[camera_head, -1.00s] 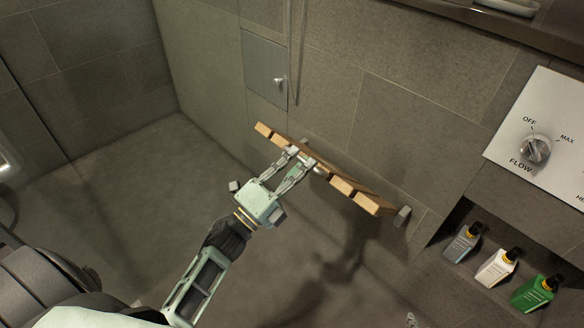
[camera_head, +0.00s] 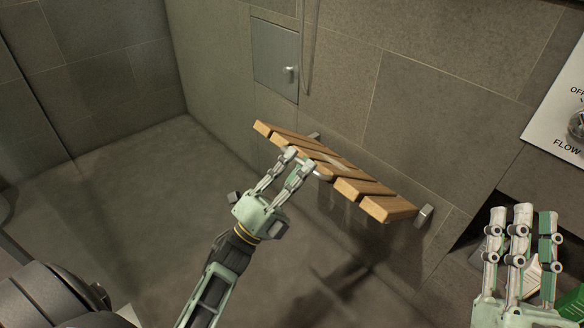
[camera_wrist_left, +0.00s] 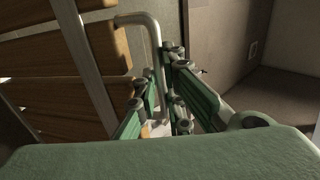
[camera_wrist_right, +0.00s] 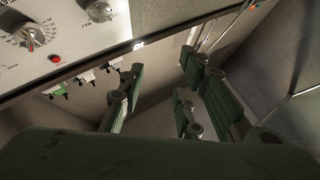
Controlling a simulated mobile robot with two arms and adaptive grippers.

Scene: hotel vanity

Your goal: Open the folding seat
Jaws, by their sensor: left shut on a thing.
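The folding seat (camera_head: 378,208) of wooden slats is on the tiled wall and sticks out tilted. It also shows in the left wrist view (camera_wrist_left: 62,62). My left gripper (camera_head: 296,163) is shut on the metal handle (camera_wrist_left: 152,38) at the seat's outer edge; the fingers partly hide the handle. In the head view the handle (camera_head: 322,174) shows just right of the fingers. My right gripper (camera_head: 522,222) is raised at the lower right, away from the seat. In the right wrist view its fingers (camera_wrist_right: 160,98) are apart with nothing between them.
A wall niche with bottles (camera_head: 569,301) is behind my right gripper. A control panel (camera_head: 556,125) with a knob is above it. A small metal door (camera_head: 274,58) is in the wall beyond the seat. The floor (camera_head: 130,200) left of the seat is clear.

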